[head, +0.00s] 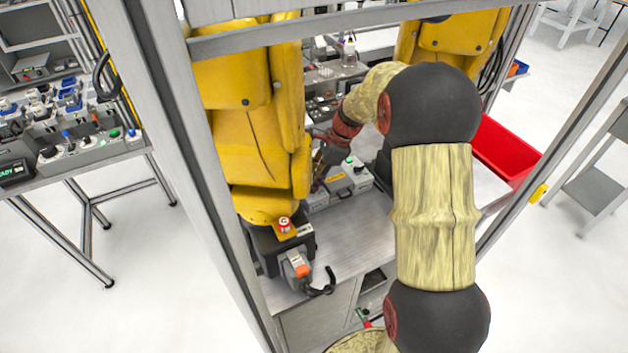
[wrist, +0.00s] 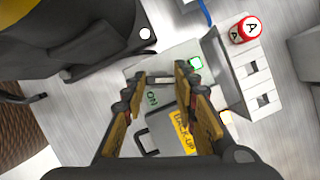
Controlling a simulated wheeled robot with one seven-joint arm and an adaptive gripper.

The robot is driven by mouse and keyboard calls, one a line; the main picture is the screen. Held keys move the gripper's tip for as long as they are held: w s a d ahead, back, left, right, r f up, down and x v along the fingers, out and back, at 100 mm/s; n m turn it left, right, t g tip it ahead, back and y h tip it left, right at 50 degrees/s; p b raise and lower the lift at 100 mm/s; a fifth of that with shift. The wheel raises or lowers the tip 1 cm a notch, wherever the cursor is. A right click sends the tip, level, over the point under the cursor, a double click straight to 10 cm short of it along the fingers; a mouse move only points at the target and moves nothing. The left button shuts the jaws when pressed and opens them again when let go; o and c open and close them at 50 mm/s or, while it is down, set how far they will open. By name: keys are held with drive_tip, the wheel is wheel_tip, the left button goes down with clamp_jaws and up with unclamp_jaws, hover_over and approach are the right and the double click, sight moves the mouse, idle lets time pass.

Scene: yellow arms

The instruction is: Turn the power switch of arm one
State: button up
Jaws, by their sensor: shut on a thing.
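A green "ON" mark is printed beside the handle. In the head view my gripper (head: 319,178) reaches down to the grey box (head: 340,185), next to the base of the left yellow arm (head: 245,120). My own arm and the yellow arm hide part of the contact.
A red knob marked "A" (wrist: 246,30) stands beside a raised grey plate in the wrist view. A second yellow arm (head: 450,40) and a red bin (head: 503,150) are to the right. Frame posts enclose the cell. The front tabletop (head: 350,245) is mostly clear.

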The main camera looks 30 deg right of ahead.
drive_tip(key=c, duration=0.3)
drive_tip(key=shift+r+p, duration=0.1)
drive_tip(key=shift+p, duration=0.25)
drive_tip(key=shift+c, duration=0.2)
drive_tip(key=n+g+p, duration=0.1)
drive_tip(key=n+p, duration=0.1)
drive_tip(key=p, duration=0.1)
drive_tip(key=shift+w+r, duration=0.1)
drive_tip(key=shift+r, duration=0.05)
drive_tip(key=shift+f+n+g+p, duration=0.25)
drive_tip(key=shift+n+g+p, duration=0.15)
drive_tip(key=shift+n+p, duration=0.8)
drive_tip(key=o, duration=1.2)
drive_tip(key=shift+c, duration=0.2)
drive_tip(key=shift+b, duration=0.35)
